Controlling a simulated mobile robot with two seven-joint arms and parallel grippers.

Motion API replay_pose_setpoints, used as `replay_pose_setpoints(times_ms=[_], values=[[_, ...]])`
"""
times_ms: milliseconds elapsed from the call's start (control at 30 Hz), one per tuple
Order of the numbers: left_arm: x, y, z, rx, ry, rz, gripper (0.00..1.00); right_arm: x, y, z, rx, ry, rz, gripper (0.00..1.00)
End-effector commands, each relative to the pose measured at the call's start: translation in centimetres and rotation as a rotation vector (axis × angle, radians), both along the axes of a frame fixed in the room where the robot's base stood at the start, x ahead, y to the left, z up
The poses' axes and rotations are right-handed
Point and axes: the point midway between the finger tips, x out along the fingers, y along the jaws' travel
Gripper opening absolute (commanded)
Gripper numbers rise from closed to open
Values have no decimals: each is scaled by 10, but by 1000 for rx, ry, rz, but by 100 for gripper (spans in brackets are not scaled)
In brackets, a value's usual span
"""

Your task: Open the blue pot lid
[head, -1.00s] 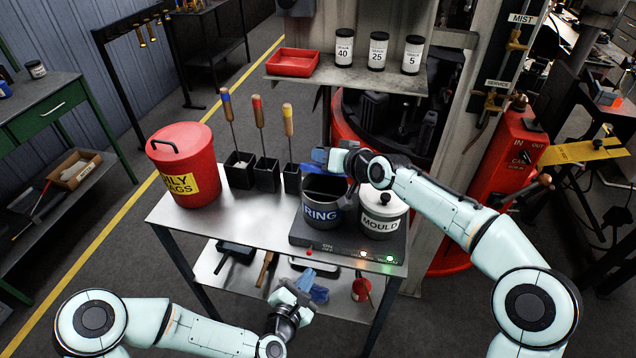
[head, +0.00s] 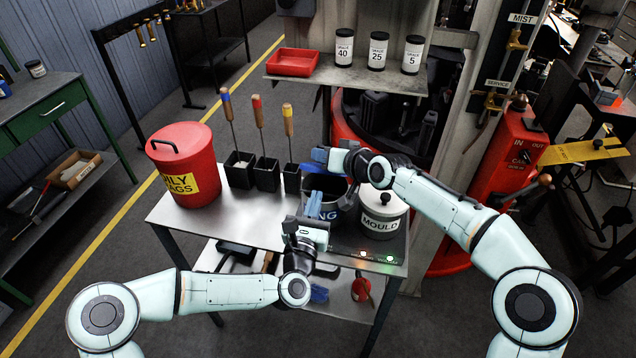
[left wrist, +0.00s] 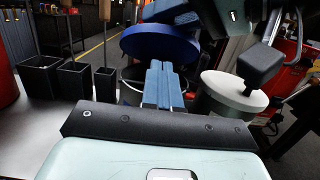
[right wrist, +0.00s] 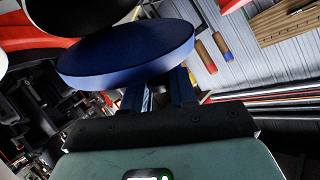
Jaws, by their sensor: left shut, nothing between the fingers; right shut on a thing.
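The blue pot lid (left wrist: 160,46) is a flat disc held above the dark pot marked RING (head: 346,208). The lid also shows large in the right wrist view (right wrist: 125,52). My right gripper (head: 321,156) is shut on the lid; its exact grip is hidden. Below the lid, the pot stands uncovered, its dark inside showing in the head view. My left gripper (head: 315,206) is shut and empty, just in front of the pot and covering part of its label. Its closed blue fingers (left wrist: 162,80) point toward the pot in the left wrist view.
The white MOULD pot (head: 382,226) with its black-knobbed lid stands close on the right. Black holders (head: 266,177) with upright tools and a red lidded bin (head: 185,160) stand left. A shelf (head: 385,79) with labelled jars is behind. The table's left front (head: 215,227) is clear.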

Motion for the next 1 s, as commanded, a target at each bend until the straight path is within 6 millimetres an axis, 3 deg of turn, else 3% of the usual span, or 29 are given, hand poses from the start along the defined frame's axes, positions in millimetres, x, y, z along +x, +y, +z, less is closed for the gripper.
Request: replay_pose_setpoints(times_ms=[33, 300, 733, 1000], values=[[9, -3, 1, 0, 0, 1, 0, 1, 1, 6, 5, -13, -2, 0], [26, -9, 30, 1, 0, -1, 0, 1, 0, 6, 4, -13, -2, 0], [29, -9, 33, 1, 1, -1, 0, 1, 1, 5, 4, -12, -2, 0], [38, -12, 48, 0, -1, 1, 0, 0, 2, 4, 3, -6, 3, 0]])
